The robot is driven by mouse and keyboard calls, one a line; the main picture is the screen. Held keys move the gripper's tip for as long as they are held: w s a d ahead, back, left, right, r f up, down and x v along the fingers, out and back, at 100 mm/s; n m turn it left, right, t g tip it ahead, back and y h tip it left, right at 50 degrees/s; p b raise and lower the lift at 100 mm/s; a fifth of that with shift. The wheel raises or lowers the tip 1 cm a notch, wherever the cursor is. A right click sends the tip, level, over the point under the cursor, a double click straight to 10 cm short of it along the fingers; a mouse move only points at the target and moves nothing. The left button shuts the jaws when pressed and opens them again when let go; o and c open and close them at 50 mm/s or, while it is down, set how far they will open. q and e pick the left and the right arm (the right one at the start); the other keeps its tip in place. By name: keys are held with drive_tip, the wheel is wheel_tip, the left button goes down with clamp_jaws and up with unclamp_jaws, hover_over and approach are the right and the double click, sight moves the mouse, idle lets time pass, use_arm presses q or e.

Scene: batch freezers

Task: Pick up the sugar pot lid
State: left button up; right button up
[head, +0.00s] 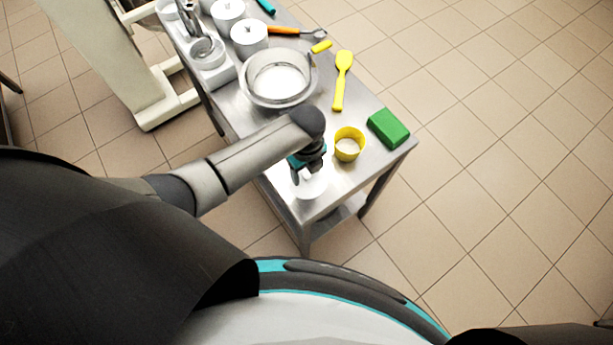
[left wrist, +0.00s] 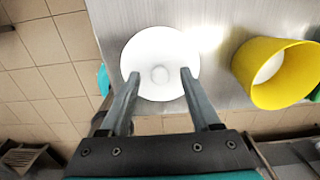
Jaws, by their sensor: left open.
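A round white lid with a small central knob (left wrist: 160,74), which I take to be the sugar pot lid (head: 314,189), is near the front corner of the steel table. Whether it lies flat on the table or on something is hard to tell. My left gripper (head: 306,178) is over it, pointing down. In the left wrist view the open fingers (left wrist: 159,82) show on either side of the knob, with clear gaps. Whether the tips are down at knob height is unclear. My right gripper is not in view.
A yellow cup (head: 348,157) with something white inside stands right of the lid. A green block (head: 388,128), yellow spatula (head: 341,86), large metal bowl (head: 246,88) and white lidded pots (head: 249,40) stand farther back. Table edges are close to the lid.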

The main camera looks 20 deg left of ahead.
use_arm(q)
drive_tip(key=shift+c, duration=0.3)
clamp_jaws()
idle(0.4)
